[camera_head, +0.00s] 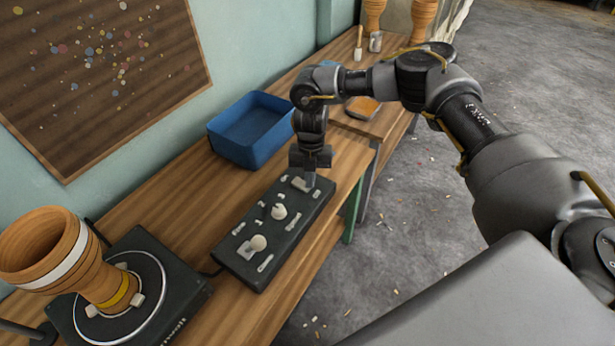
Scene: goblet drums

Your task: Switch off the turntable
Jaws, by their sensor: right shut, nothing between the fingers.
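The turntable (163,285) is a dark box with a round plate at the lower left. A wooden goblet drum (62,252) with a white band and a yellow band stands tilted in the picture on its plate. My right gripper (306,181) points down, shut and empty, at the panel's far end, right by a pale switch there. I cannot tell whether it touches it. My left gripper is not in view.
A blue open bin (248,128) stands behind the panel on the wooden bench (182,205). A speckled board hangs on the wall.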

